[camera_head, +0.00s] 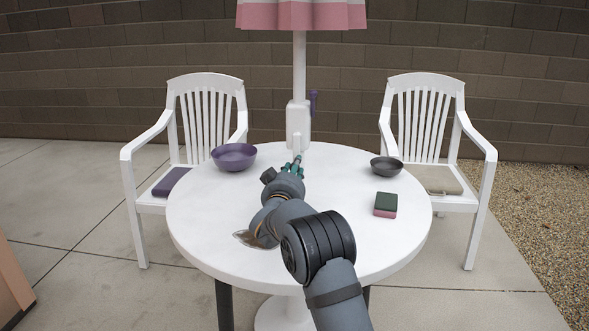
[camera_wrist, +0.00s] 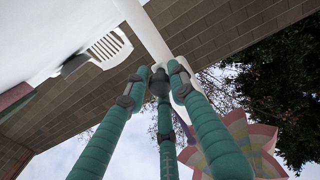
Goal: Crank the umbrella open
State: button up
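The umbrella's pink and white canopy (camera_head: 300,14) hangs folded around its white pole (camera_head: 299,68); it also shows in the wrist view (camera_wrist: 245,145). A white crank housing (camera_head: 298,115) sits on the pole, with a short white crank arm (camera_head: 296,143) pointing down. A grey knob (camera_head: 297,159) is at the arm's lower end. My gripper (camera_head: 293,164) has teal fingers around the knob. In the wrist view, the fingertips (camera_wrist: 158,72) sit on both sides of a dark knob-like part (camera_wrist: 160,82). Whether they press on it I cannot tell.
The round white table (camera_head: 210,215) stands under my arm. On it are a purple bowl (camera_head: 234,156), a dark bowl (camera_head: 387,166) and a green and pink sponge-like block (camera_head: 386,205). A narrow purple piece (camera_head: 313,103) is beside the housing. White chairs (camera_head: 205,95) (camera_head: 426,95) stand behind.

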grip_shut()
